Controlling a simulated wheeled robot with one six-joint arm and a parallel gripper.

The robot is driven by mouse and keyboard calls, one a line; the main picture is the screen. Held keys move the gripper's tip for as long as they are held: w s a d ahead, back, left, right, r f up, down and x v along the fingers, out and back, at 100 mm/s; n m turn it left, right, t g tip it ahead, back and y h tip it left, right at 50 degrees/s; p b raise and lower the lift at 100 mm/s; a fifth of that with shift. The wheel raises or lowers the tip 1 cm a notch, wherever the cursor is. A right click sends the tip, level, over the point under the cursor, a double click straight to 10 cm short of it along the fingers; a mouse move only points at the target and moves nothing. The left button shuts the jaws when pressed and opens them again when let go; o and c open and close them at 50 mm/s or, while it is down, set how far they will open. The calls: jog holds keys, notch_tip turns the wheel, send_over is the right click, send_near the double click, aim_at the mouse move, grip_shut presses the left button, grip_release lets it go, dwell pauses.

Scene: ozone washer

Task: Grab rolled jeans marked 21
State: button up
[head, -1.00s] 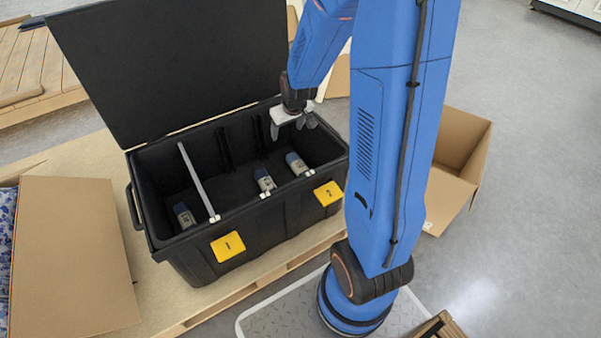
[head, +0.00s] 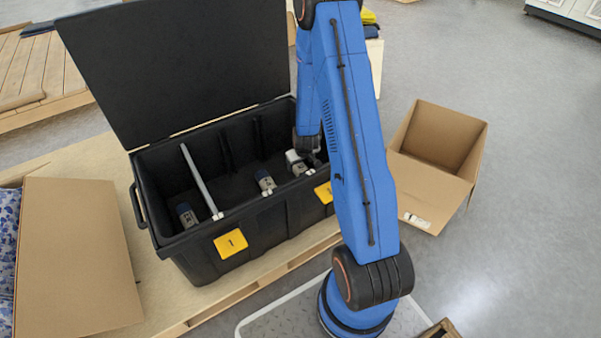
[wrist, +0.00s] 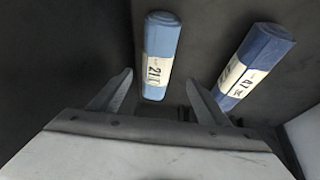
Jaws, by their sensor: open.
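The rolled jeans marked 21 (wrist: 160,55), a light blue roll with a white label band, stand near the upper middle in the wrist view. My gripper (wrist: 160,92) is open and empty, its two fingers spread below and either side of the roll's lower end. A darker blue roll (wrist: 254,62) with its own label, hard to read, lies to the right of it. In the head view my gripper (head: 298,160) is down inside the right part of the black bin (head: 290,221) and covers most of what lies there.
Other rolls lie in the bin, one in the middle (head: 265,181) and one at the left (head: 187,215). A grey divider (head: 197,178) crosses the bin, and its lid (head: 180,65) stands open behind. Cardboard boxes flank it left (head: 75,260) and right (head: 437,170).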

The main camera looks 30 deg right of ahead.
aim_at(300, 168)
jog(key=shift+d+x, duration=0.15)
jog(key=shift+x, duration=1.8)
jog(key=shift+d+x, duration=0.2)
jog(key=shift+x, duration=1.75)
jog(key=shift+s, duration=0.15)
jog(key=c, duration=1.4)
jog(key=shift+a, duration=0.1)
jog(key=shift+c, duration=0.2)
jog(key=shift+r, duration=0.15)
